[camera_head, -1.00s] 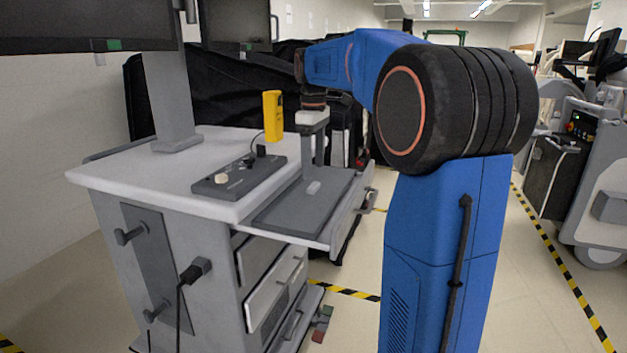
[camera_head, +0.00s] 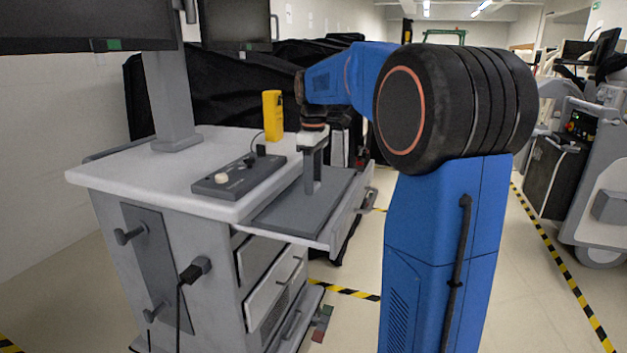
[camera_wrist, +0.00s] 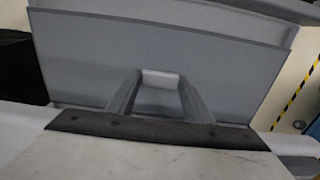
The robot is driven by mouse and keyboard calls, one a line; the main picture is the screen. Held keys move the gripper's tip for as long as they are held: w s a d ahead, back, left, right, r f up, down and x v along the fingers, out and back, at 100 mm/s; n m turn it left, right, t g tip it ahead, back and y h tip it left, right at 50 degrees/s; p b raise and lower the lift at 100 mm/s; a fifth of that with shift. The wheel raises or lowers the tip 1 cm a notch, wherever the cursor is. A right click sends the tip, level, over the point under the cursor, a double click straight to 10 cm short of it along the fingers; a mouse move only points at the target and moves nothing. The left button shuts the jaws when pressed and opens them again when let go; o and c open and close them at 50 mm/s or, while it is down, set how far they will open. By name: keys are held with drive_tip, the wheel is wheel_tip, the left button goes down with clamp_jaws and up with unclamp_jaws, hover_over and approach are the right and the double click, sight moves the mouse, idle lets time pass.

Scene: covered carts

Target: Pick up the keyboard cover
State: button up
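The keyboard cover (camera_head: 283,213) is a flat dark grey panel lying on the cart's pull-out shelf. It also fills much of the wrist view (camera_wrist: 85,60). Its small pale handle (camera_wrist: 160,79) shows between my fingertips in the wrist view; my gripper hides it in the head view. My gripper (camera_head: 313,190) points down with its fingertips low at the cover. In the wrist view my gripper (camera_wrist: 160,84) has its two fingers apart, one on each side of the handle. I cannot tell whether they touch it.
A dark control panel (camera_head: 238,176) and a yellow device (camera_head: 272,116) stand on the white cart top (camera_head: 130,170), left of my gripper. A monitor post (camera_head: 170,100) rises behind. Drawers lie below the shelf. Open floor is at right, with another machine (camera_head: 595,185) beyond.

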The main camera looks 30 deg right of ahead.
sight(325, 192)
drive_tip(key=o, duration=0.3)
drive_tip(key=shift+c, duration=0.6)
drive_tip(key=shift+r, duration=0.1)
drive_tip(key=shift+r, duration=1.05)
drive_tip(key=shift+s+d, duration=1.15)
drive_tip(key=shift+s, duration=0.3)
wheel_tip(325, 192, up, 9)
idle(3.5)
drive_tip(key=shift+s, duration=0.1)
idle(0.5)
